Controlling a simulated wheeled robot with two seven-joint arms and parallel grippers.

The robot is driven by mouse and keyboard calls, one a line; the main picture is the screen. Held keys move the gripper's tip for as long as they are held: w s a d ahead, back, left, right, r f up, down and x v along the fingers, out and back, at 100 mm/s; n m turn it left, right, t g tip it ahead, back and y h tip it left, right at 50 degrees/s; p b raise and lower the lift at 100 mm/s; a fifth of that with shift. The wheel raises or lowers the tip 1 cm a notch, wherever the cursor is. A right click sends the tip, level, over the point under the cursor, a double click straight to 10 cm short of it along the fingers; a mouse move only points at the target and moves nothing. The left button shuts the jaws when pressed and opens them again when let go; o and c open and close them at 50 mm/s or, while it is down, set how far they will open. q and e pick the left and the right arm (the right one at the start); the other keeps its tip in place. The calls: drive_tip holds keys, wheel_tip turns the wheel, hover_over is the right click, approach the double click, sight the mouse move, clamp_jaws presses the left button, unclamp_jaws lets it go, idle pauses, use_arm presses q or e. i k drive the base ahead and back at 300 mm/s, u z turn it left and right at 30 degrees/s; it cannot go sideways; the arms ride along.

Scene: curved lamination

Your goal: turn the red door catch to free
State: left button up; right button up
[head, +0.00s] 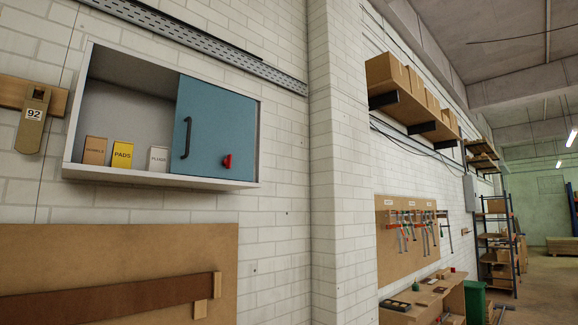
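The red door catch (227,161) sits on the lower right part of a blue sliding door (217,120). It is small in the picture, and its exact turn is hard to tell. The door covers the right half of a white wall cabinet (78,120) and has a dark vertical handle (187,138) near its left edge. The left half of the cabinet is open. Neither of my grippers is in view.
In the cabinet's open half stand a tan box (95,150), a yellow box marked PADS (122,154) and a white box (159,158). A brown board (120,260) is below. A tag marked 92 (34,114) hangs left. A workbench (425,300) stands farther right.

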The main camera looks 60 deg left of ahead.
sight(226, 161)
drive_tip(key=u, duration=0.1)
drive_tip(key=i, duration=1.7)
drive_tip(key=u, duration=1.4)
drive_tip(key=i, duration=0.9)
drive_tip(key=u, duration=1.2)
drive_tip(key=i, duration=0.3)
drive_tip(key=u, duration=0.3)
